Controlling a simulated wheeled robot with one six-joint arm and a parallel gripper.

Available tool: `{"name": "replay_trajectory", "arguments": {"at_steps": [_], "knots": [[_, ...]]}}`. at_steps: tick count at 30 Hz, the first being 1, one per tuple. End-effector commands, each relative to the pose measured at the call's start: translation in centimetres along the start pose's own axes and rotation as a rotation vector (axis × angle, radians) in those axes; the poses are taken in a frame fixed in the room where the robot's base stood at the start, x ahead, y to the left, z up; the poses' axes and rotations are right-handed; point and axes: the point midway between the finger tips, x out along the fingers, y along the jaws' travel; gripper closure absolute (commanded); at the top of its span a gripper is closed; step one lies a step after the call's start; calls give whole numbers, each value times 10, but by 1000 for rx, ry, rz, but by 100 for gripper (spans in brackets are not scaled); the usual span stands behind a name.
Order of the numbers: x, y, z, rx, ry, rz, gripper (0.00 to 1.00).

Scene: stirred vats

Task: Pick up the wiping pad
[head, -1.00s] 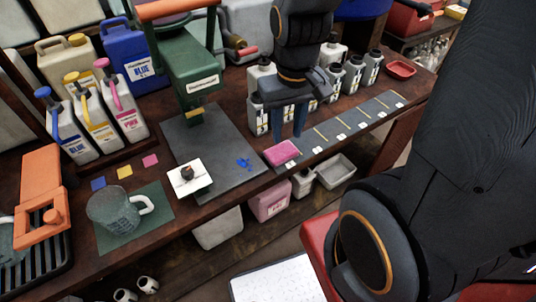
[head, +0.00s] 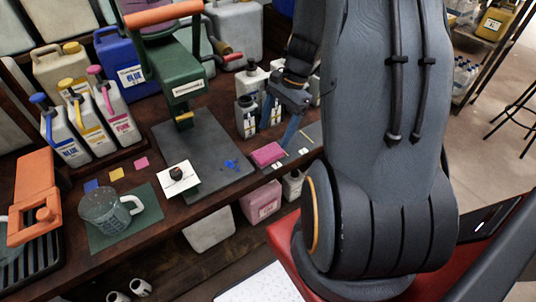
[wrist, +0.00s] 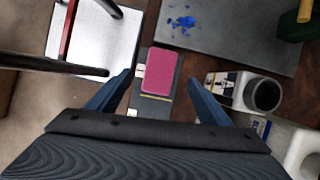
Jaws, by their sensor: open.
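The wiping pad (head: 267,154) is a pink block lying flat on the dark strip along the front edge of the bench, right of the grey mat. In the wrist view the pad (wrist: 158,72) lies between and beyond the two blue fingers. My gripper (wrist: 163,85) is open and empty, with a finger on each side of the pad's line, apart from it. In the head view my gripper's blue fingers (head: 291,131) show just right of the pad; the arm hides part of the strip.
A grey mat (head: 219,167) with a blue spill (head: 231,164) lies left of the pad. White bottles (head: 246,118) stand close behind it; one bottle (wrist: 247,92) is near the right finger in the wrist view. A green press (head: 180,70) stands further left.

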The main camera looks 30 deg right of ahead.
Motion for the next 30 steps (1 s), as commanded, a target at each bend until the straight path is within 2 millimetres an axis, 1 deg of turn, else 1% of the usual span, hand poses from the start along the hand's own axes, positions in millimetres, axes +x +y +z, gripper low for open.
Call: {"name": "replay_trajectory", "arguments": {"at_steps": [1,4,9,14,21,24,30], "knots": [[2,0,-7,39,-12,-6,27],[8,-1,-11,76,-24,-13,27],[24,-1,-11,81,-25,-13,27],[37,0,-11,79,-25,-13,27],[67,1,-12,77,-25,-11,27],[76,0,-12,77,-24,-12,27],[81,0,-13,76,-22,-14,27]]}}
